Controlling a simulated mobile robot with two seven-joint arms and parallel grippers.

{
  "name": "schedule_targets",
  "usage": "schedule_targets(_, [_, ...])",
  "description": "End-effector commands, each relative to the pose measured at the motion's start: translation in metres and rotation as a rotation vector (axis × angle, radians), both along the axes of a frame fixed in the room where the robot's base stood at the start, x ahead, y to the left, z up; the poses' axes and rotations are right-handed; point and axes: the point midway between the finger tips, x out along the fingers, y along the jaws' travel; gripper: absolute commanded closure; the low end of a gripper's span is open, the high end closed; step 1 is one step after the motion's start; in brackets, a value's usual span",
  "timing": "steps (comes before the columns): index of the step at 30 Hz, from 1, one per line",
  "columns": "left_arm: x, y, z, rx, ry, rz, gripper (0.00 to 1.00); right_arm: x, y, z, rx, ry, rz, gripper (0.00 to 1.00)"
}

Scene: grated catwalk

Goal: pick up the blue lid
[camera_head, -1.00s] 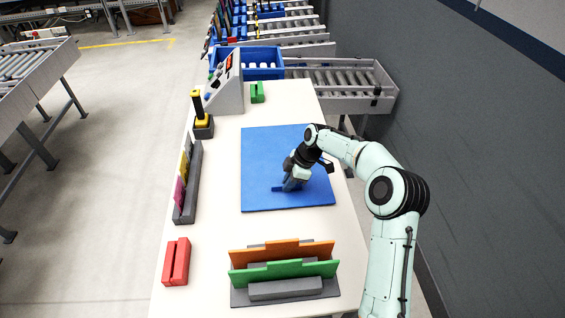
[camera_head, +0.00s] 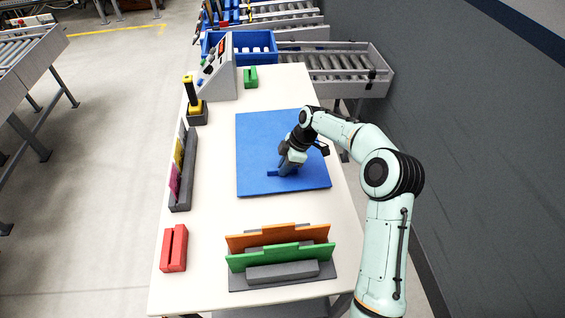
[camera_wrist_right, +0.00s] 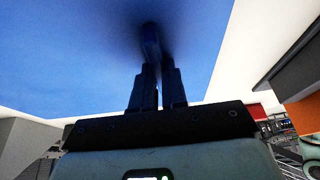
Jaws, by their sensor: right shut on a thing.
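The blue lid (camera_head: 262,140) is a flat, square blue panel at the middle of the white table in the head view. A small blue bar, its handle (camera_head: 273,174), stands on its face. My right gripper (camera_head: 285,171) points down over the lid and is shut on the handle. In the right wrist view, both fingertips (camera_wrist_right: 157,72) close around the handle, and the lid (camera_wrist_right: 75,45) fills much of the picture. I cannot tell whether there is a gap between lid and table. The fingers partly hide the handle. My left gripper is not in view.
A rack with orange and green plates (camera_head: 280,255) stands at the near end. A red block (camera_head: 174,248), a slotted dark holder (camera_head: 184,170), a yellow-black joystick (camera_head: 194,103) and a console (camera_head: 217,75) line the left side. A green block (camera_head: 250,77) and a blue crate (camera_head: 262,45) are behind.

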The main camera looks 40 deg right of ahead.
Motion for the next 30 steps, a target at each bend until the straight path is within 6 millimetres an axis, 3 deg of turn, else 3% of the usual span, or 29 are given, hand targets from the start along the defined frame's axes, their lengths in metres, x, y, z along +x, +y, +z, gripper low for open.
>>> schedule_targets(18, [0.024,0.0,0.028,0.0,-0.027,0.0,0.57,0.005,0.0,0.164,-0.004,-0.02,0.0,1.0])
schedule_targets(24, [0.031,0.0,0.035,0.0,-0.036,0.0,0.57,0.004,0.0,0.189,-0.002,-0.016,-0.001,1.0])
schedule_targets(30, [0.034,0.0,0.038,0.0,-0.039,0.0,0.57,0.002,-0.001,0.184,-0.002,-0.012,-0.001,1.0])
